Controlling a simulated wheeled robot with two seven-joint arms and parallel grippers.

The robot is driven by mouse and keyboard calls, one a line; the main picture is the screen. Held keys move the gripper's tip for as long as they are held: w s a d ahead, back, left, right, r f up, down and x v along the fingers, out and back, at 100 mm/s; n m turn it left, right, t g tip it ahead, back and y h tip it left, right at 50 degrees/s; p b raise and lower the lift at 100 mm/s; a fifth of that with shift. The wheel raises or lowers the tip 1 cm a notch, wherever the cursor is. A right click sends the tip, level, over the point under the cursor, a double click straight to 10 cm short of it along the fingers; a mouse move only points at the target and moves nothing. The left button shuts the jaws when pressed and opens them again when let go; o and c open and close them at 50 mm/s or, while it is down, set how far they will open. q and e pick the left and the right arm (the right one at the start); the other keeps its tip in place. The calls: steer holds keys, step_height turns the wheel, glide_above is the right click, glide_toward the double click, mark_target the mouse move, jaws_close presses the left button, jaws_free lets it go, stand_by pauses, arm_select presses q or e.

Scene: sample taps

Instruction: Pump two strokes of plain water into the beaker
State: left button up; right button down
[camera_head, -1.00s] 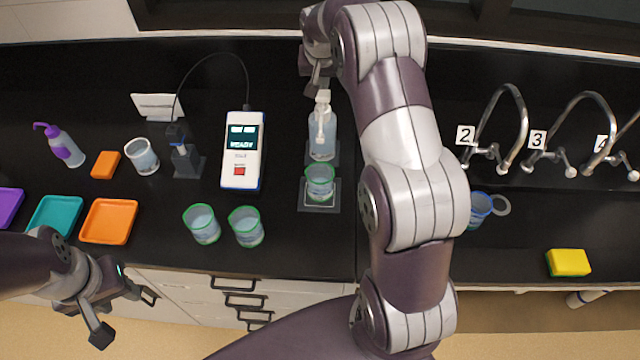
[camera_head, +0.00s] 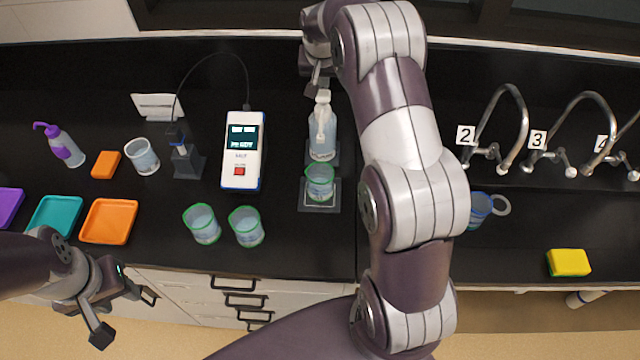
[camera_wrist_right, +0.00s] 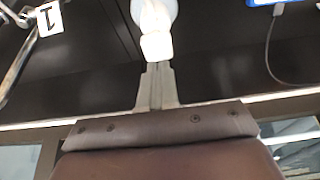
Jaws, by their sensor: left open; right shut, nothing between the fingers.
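A clear pump bottle (camera_head: 322,138) with a white pump head (camera_head: 322,98) stands at the back middle of the bench. A green-rimmed beaker (camera_head: 320,183) stands on a square pad (camera_head: 319,207) in front of it, below the pump's spout. My right gripper (camera_head: 318,80) is shut and empty, just behind and above the pump head. In the right wrist view its closed fingers (camera_wrist_right: 156,75) are close to the white pump head (camera_wrist_right: 156,35); I cannot tell whether they touch. My left gripper (camera_head: 121,313) is open and empty in front of the bench's front edge.
Two more green-rimmed beakers (camera_head: 225,226) stand left of the pad. Taps (camera_head: 508,130), a blue mug (camera_head: 480,208) and a yellow sponge (camera_head: 568,262) are right.

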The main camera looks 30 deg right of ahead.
steer(key=shift+f, duration=0.1)
steer(key=shift+f+b, duration=1)
steer(key=shift+f, duration=0.35)
steer(key=shift+r, duration=0.1)
steer(key=shift+r+p, duration=1)
steer(key=shift+r, duration=0.25)
steer(key=shift+f, duration=0.15)
